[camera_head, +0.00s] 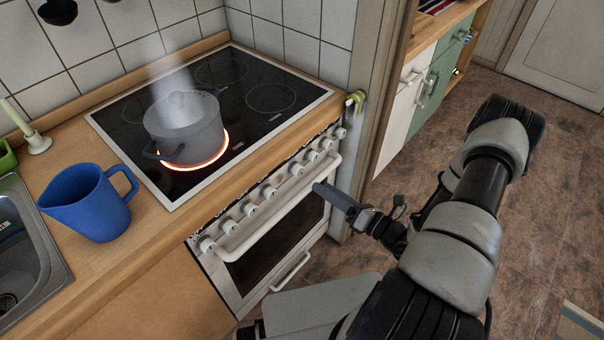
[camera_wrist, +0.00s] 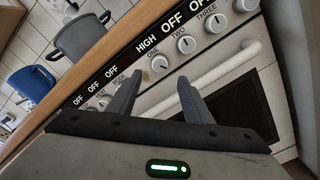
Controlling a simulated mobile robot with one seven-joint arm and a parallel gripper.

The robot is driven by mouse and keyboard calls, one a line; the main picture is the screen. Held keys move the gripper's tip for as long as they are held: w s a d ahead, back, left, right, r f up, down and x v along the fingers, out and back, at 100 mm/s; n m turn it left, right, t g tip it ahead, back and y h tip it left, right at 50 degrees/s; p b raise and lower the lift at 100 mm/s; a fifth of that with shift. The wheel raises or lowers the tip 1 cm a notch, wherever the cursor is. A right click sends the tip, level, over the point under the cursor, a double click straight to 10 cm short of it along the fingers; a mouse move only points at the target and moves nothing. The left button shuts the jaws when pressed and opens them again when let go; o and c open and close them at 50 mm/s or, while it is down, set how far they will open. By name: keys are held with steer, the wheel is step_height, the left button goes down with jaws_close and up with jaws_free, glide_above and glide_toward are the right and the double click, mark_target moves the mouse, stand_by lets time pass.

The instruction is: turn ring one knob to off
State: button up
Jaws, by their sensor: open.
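The ring one knob (camera_wrist: 160,64) is a round white knob on the stove front, labelled ONE, with HIGH above it in the wrist view. My gripper (camera_wrist: 158,77) is open and empty. In the wrist view, the knob appears between and just beyond its fingertips; I cannot tell the exact gap. My gripper also shows in the head view (camera_head: 320,187), in front of the oven handle. One ring (camera_head: 223,150) glows orange under a steaming grey pot (camera_head: 185,124).
Knobs two (camera_wrist: 186,44) and three (camera_wrist: 216,22) sit nearby, both marked OFF. The white oven handle (camera_head: 290,208) runs below the knobs. A blue jug (camera_head: 92,208) stands on the counter at left. A door frame (camera_head: 378,80) rises right of the stove.

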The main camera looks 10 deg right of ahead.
mark_target(300, 173)
steer(key=x, duration=0.9)
steer(key=shift+w+a, duration=0.15)
steer(key=c, duration=1.1)
steer(key=shift+o, duration=0.2)
